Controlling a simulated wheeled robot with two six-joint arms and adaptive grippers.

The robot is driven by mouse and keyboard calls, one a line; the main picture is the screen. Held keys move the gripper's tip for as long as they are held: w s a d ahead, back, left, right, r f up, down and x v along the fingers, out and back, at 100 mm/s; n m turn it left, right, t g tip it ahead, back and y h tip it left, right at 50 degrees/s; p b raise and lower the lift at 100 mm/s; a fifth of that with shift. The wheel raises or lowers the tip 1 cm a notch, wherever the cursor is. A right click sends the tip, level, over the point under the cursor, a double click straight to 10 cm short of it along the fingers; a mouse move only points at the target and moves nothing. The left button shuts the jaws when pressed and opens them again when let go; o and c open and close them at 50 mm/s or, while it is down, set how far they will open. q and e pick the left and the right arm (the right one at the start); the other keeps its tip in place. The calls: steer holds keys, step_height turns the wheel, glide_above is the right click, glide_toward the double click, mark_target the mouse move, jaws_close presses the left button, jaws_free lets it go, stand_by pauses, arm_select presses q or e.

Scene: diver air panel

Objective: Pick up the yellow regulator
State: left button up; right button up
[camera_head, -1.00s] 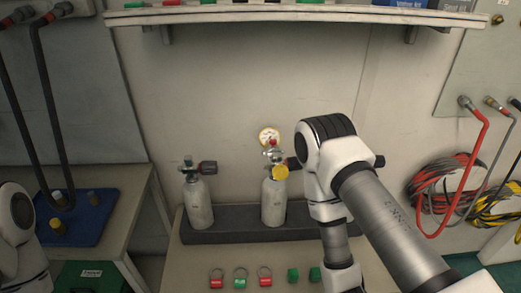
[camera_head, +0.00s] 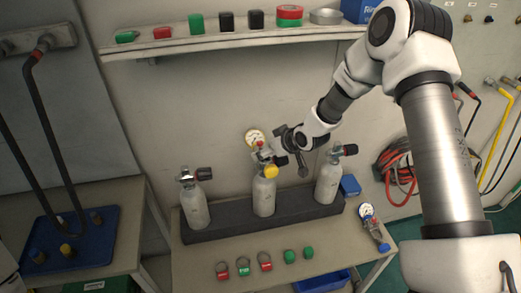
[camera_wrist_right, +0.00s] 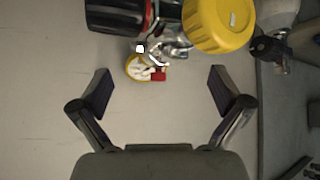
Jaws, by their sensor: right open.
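The yellow regulator (camera_head: 271,171) is on top of the middle cylinder (camera_head: 263,197), with a round gauge (camera_head: 255,137) behind it. In the right wrist view its yellow cap (camera_wrist_right: 222,22) fills the upper right, and the yellow-rimmed gauge (camera_wrist_right: 135,68) shows below its metal body. My right gripper (camera_head: 284,150) is close beside the regulator's upper right side in the head view. In the right wrist view the gripper (camera_wrist_right: 162,88) has its fingers spread wide, with nothing held between them. My left gripper is not in view.
Cylinders (camera_head: 195,207) and (camera_head: 328,184) stand on either side in a dark rack (camera_head: 228,229). A gauge with a blue part (camera_head: 368,212) lies at the bench's right. A shelf (camera_head: 190,42) runs above. A blue tray (camera_head: 95,252) is left. Tagged rings (camera_head: 243,266) lie in front.

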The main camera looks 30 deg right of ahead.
mark_target(260, 149)
steer(key=p+x, duration=0.2)
steer(key=x, duration=0.3)
steer(key=shift+s+d+f, duration=0.15)
steer(key=shift+s, duration=0.05)
steer(key=shift+w+f, duration=0.15)
steer(key=shift+f, duration=0.05)
steer(key=c, duration=1.8)
steer(key=shift+r, duration=0.2)
